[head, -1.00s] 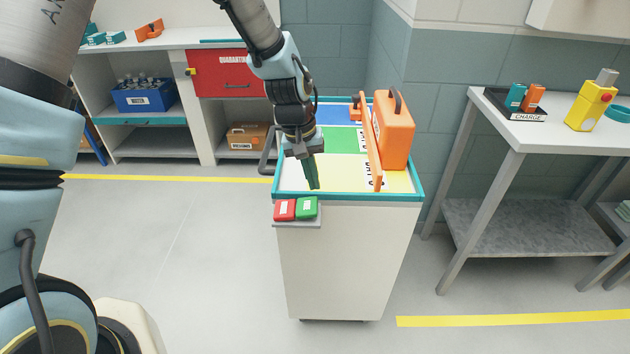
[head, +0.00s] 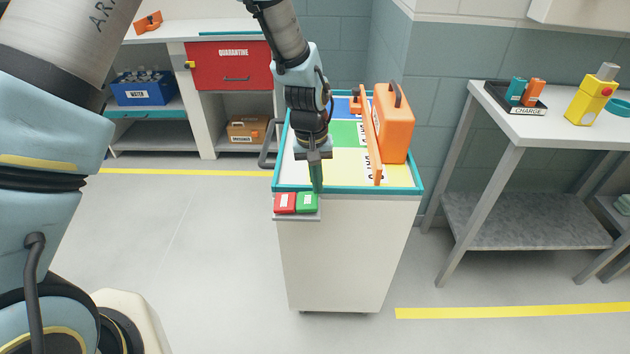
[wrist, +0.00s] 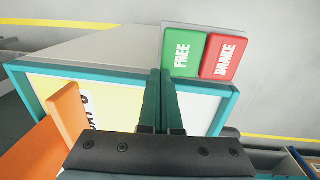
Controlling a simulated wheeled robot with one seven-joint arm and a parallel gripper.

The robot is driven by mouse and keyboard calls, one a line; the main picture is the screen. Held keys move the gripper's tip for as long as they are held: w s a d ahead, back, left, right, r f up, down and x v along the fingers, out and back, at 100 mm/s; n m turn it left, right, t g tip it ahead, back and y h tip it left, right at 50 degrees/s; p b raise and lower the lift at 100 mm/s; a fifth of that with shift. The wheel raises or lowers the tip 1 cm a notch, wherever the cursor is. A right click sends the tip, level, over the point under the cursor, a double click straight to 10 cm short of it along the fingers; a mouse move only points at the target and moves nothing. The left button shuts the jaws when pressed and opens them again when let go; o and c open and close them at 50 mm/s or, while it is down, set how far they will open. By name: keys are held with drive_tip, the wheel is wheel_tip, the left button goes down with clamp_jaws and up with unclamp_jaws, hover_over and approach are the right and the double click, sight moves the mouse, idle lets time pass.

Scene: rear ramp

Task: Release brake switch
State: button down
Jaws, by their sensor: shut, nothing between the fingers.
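The brake switch is a pair of rocker pads on a small ledge at the near end of the cart (head: 347,191). The red BRAKE pad (head: 285,203) is on the left and the green FREE pad (head: 307,202) on the right. In the wrist view the FREE pad (wrist: 184,52) and the BRAKE pad (wrist: 224,58) show their labels. My gripper (head: 317,188) is shut and empty, its green fingers pointing down just behind the FREE pad. In the wrist view its fingertips (wrist: 161,74) overlap the cart's teal rim close to the FREE pad; I cannot tell whether they touch.
An orange case (head: 394,125) and an upright orange panel (head: 372,145) stand on the cart's right side. A grey table (head: 548,128) with a charger tray stands at right. Shelves with a red quarantine door (head: 228,69) stand behind. The floor left of the cart is clear.

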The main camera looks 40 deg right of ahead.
drive_tip(key=shift+s+d+f+t+y+b, duration=0.3)
drive_tip(key=shift+f+t+y+b, duration=0.1)
drive_tip(key=shift+f+y+b, duration=0.15)
drive_tip(key=shift+s+d+f+b, duration=0.1)
drive_tip(key=shift+d+f+b, duration=0.1)
drive_tip(key=shift+f+b, duration=0.2)
